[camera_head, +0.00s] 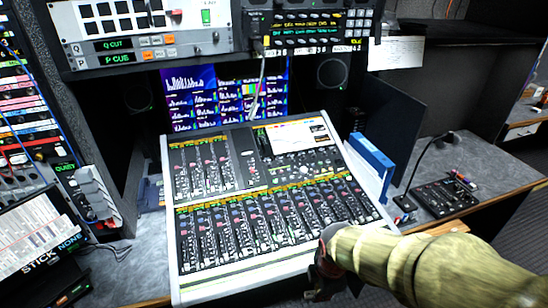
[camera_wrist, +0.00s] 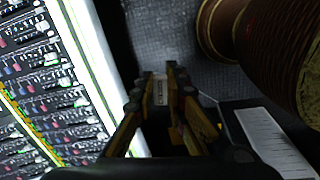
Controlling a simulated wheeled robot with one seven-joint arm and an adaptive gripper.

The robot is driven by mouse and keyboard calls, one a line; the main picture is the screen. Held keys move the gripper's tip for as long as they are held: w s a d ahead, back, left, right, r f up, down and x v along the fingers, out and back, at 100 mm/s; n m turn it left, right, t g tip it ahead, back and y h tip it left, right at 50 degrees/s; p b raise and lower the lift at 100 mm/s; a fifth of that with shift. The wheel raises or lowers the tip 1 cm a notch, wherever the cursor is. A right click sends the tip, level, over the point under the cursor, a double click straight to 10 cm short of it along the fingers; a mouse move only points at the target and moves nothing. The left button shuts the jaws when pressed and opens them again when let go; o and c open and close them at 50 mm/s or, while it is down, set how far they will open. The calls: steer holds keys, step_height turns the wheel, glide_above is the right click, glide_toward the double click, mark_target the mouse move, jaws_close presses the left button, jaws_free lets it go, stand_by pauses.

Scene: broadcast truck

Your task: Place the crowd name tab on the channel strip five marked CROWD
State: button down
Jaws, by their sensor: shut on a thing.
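My gripper (camera_wrist: 160,76) is shut on a small pale tab (camera_wrist: 160,92), held between the fingertips; its lettering is too small to read. The mixing console (camera_head: 245,277) stands on the desk, with rows of channel strips along its front half. In the wrist view the console (camera_wrist: 88,45) is at the left, and my gripper is to the side of it, beyond its bright white edge. In the head view my gripper (camera_head: 322,277) is at the console's front right corner, and my forearm hides part of it. I cannot read which strip is marked CROWD.
A blue binder (camera_head: 371,155) stands at the console's right side. A small control box (camera_head: 445,197) with a cable lies on the desk farther right. The grey desk is partly clear between console and control box.

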steer(key=shift+w+m, duration=0.25)
steer(key=shift+m, duration=0.45)
steer(key=w+d+f+m+g+h, duration=0.1)
steer(key=w+d+f+m+h, duration=0.15)
steer(key=w+m, duration=1.15)
steer(key=d+f+m, duration=0.4)
steer(key=f, duration=0.5)
steer(key=shift+w+g+y, duration=0.25)
steer(key=shift+g+y, duration=0.05)
steer(key=shift+y, duration=0.05)
